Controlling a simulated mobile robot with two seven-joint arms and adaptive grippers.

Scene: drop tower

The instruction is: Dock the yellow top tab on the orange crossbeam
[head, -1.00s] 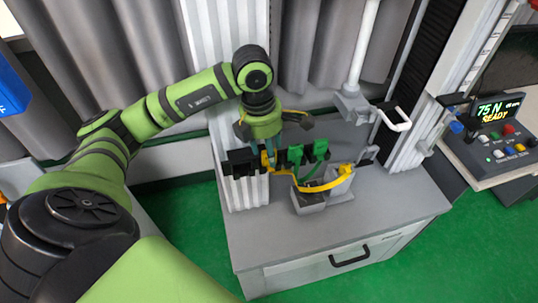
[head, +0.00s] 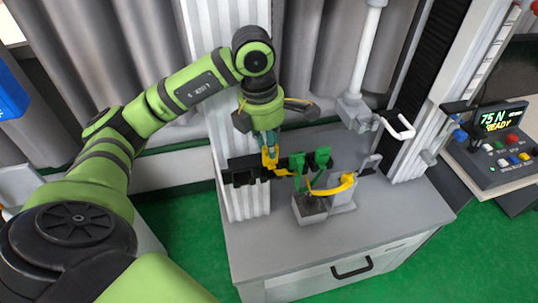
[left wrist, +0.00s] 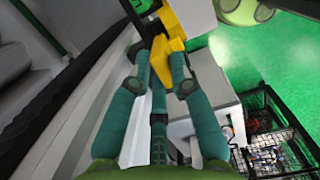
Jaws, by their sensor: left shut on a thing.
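My left gripper (head: 268,143) points down in the head view and is shut on the yellow top tab (head: 270,160). The left wrist view also shows its teal fingers (left wrist: 167,68) around the yellow tab (left wrist: 170,40). The tab is at or just above the black rack (head: 243,171); contact there is hard to tell. A curved orange-yellow bar (head: 333,189) runs across grey blocks to the right; I cannot tell whether it is the orange crossbeam. My right gripper is in neither view.
Two green tabs (head: 322,158) stand along the rack, right of my gripper. A grey carriage with a white handle (head: 398,128) hangs on the tower at the right. The grey cabinet top (head: 390,220) is bare in front. A console (head: 497,140) reads 75 N READY.

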